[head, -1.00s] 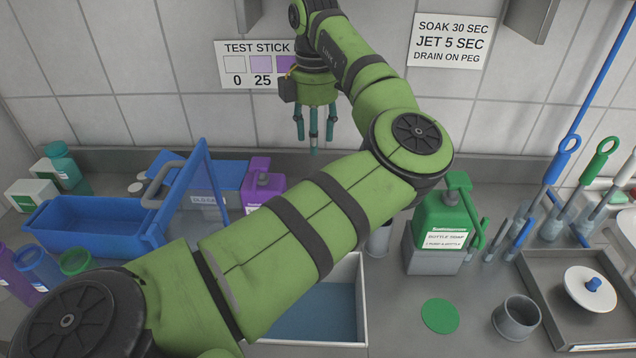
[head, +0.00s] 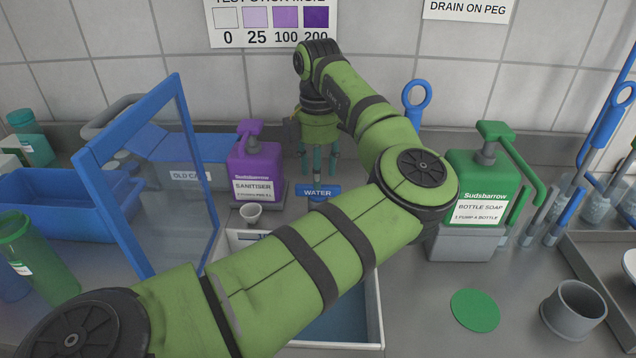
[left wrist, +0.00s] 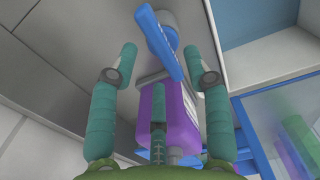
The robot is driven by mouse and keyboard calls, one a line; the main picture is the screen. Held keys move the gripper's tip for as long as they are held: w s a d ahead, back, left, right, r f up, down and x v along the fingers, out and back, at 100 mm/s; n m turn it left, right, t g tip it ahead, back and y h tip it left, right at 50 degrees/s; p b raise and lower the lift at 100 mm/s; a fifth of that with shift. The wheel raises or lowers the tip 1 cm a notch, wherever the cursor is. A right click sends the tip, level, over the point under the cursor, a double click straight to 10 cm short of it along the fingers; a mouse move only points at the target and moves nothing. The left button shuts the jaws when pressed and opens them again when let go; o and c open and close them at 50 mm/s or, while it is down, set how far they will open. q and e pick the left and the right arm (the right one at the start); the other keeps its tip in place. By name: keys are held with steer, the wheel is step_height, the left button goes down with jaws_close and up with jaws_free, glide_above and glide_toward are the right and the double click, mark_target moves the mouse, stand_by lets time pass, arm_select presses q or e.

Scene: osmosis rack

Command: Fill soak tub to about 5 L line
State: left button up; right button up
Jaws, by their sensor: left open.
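The soak tub (head: 378,318) is a white-walled tub in the lower middle of the head view, with a blue interior. My left arm covers much of it, and I cannot read a water level. A blue lever marked WATER (head: 318,191) stands behind the tub. My left gripper (head: 319,172) is open just above and behind this lever, with teal fingers pointing down. In the left wrist view the blue lever (left wrist: 163,45) lies between and beyond the open fingertips (left wrist: 160,65); contact is not clear. My right gripper is out of view.
The purple sanitiser bottle (head: 255,170) stands close left of the gripper, with a small cup (head: 251,213) before it. A blue-framed clear panel (head: 150,180) stands upright at left. The green soap bottle (head: 480,185) and grey ring (head: 573,310) are at right.

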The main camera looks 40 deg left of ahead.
arm_select(q)
steer(key=shift+f, duration=1.75)
steer(key=c, duration=0.8)
jaws_close()
steer(key=m+p, duration=0.2)
steer(key=p, duration=0.2)
steer(key=m+p, duration=0.2)
steer(key=p, duration=0.3)
steer(key=shift+d+r+p, duration=0.1)
steer(key=shift+r+p, duration=0.1)
steer(key=shift+p, duration=0.1)
steer(key=shift+f+m, duration=0.1)
steer(key=shift+m, duration=0.2)
steer(key=shift+f, duration=0.15)
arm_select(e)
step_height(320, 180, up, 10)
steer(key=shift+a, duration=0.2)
arm_select(q)
steer(key=o, duration=0.8)
jaws_free()
